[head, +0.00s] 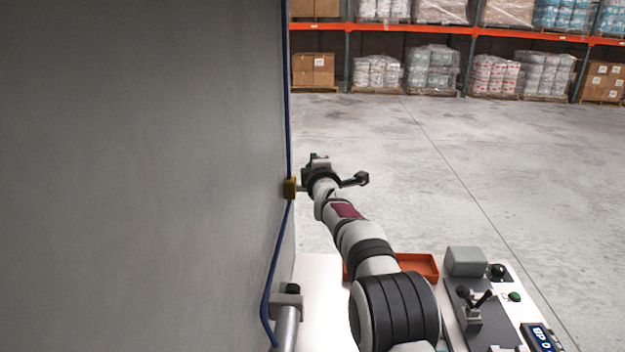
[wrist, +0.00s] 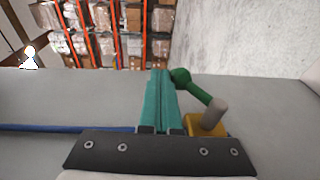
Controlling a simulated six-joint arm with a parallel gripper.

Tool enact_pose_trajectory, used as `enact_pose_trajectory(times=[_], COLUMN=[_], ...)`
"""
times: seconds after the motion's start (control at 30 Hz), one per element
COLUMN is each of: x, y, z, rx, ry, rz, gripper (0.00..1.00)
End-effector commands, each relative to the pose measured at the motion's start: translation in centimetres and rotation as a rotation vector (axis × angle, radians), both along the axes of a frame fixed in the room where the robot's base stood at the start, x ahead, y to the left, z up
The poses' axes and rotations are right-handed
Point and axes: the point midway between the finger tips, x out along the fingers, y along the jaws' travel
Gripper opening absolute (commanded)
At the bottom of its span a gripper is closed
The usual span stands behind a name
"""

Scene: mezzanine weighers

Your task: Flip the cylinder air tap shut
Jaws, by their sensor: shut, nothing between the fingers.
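The air tap has a yellow body (wrist: 205,125) with a grey stub and a green lever (wrist: 198,92) ending in a round knob, seen in the wrist view. In the head view the yellow tap body (head: 290,188) sits on the blue air line at the edge of a grey panel; its lever is not visible there. My gripper (wrist: 160,73) has its teal fingers together and empty, just left of the lever's knob. I cannot tell whether they touch it. In the head view my gripper is largely hidden by my own wrist, beside the tap.
The large grey panel (head: 140,180) fills the left. A blue air line (head: 287,90) runs down it to a grey cylinder (head: 287,325). An orange tray (head: 418,264) and a control console with a grey box (head: 465,261) and green button (head: 515,296) stand lower right. Open floor lies behind.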

Motion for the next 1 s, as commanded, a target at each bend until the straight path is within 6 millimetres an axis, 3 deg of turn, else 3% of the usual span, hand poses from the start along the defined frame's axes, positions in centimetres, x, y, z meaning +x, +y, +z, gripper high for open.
enact_pose_trajectory(times=[0.4,1.0], x=[1.8,1.9], y=[0.0,0.0], z=[-1.1,-1.1], rx=[0.001,0.001], ry=[0.002,0.002], rz=[0.000,0.000], gripper=[0.00,0.00])
